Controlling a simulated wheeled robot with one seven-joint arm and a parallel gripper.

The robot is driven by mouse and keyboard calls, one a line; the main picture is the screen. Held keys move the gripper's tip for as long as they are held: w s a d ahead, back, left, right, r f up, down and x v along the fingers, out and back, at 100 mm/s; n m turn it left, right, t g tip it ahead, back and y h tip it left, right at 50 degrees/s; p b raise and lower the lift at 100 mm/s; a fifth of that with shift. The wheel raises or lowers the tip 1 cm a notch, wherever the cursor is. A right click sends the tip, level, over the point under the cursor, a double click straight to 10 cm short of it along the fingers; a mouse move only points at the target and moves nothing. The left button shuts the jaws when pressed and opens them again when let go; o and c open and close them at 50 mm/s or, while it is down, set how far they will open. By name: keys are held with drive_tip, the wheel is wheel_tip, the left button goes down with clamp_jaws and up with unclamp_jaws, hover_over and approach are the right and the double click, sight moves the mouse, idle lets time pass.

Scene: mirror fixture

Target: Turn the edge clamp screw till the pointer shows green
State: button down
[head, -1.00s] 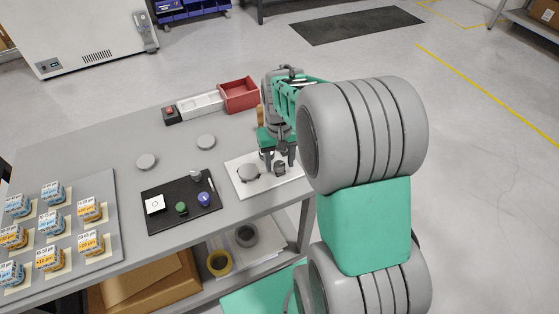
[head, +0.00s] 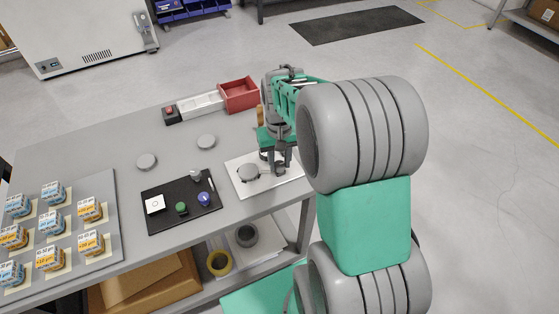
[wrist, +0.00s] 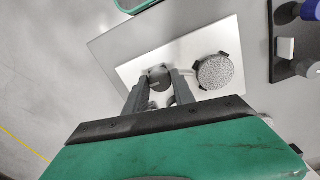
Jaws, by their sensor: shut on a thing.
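A white fixture plate (head: 240,187) lies at the table's right end and also shows in the wrist view (wrist: 133,69). It carries a round grey speckled disc (wrist: 216,72) in dark edge holders, seen too in the head view (head: 249,173). Beside the disc stands a dark grey round screw knob (wrist: 158,74). My gripper (head: 279,165) points down over the plate. In the wrist view, my gripper (wrist: 160,82) has its two fingers on either side of the knob, shut on it. I cannot make out the pointer or any green mark.
A black mat (head: 162,222) with small parts lies left of the plate. Two grey discs (head: 147,161) (head: 206,142) rest behind it. A red bin (head: 239,94), a white tray (head: 200,104) and a red-button box (head: 171,116) line the back edge. Labelled boxes stand at left.

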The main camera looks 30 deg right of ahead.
sight(280, 165)
drive_tip(key=m, duration=0.4)
drive_tip(key=shift+m+p, duration=0.45)
drive_tip(key=shift+m, duration=1.45)
drive_tip(key=c, duration=1.1)
unclamp_jaws()
drive_tip(key=shift+o, duration=0.2)
wheel_tip(280, 165, up, 8)
drive_tip(key=shift+f, duration=0.1)
